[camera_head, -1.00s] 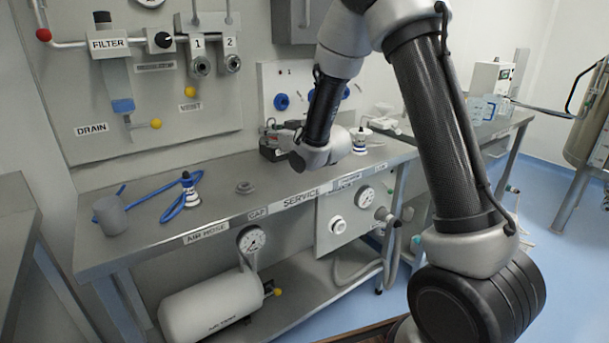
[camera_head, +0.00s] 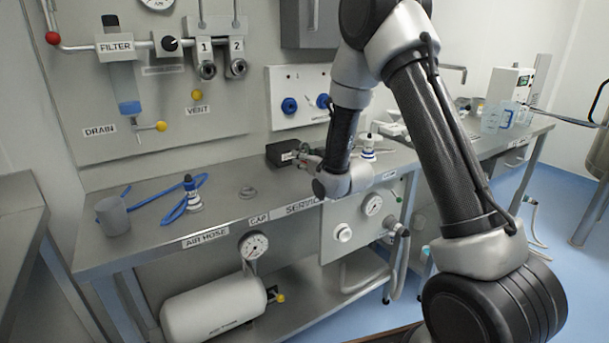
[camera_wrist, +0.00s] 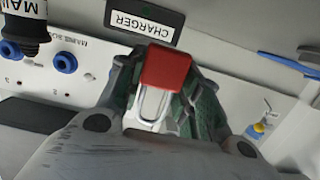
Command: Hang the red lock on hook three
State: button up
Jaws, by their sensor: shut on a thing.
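My gripper (camera_wrist: 160,95) is shut on the red lock (camera_wrist: 166,67). In the wrist view the lock's red body lies between the grey-green fingers, with its pale metal shackle pointing toward the palm. In the head view my gripper (camera_head: 309,161) is above the bench near its back, just right of the black box; the lock is too small to make out there. A white board (camera_head: 283,122) on the wall carries blue round fittings (camera_head: 289,105), also visible in the wrist view (camera_wrist: 65,62). I cannot tell which fitting, if any, is hook three.
The black charger box (camera_head: 281,153) stands beside my gripper. A white-and-blue bottle (camera_head: 368,150) stands right of my wrist. The bench front (camera_head: 240,208) is mostly clear.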

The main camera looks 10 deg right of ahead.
aim_at(305, 181)
jog(key=shift+f, duration=2.4)
jog(key=shift+f, duration=0.2)
jog(key=o, duration=1)
jog(key=shift+o, duration=0.2)
jog(key=shift+s, duration=0.1)
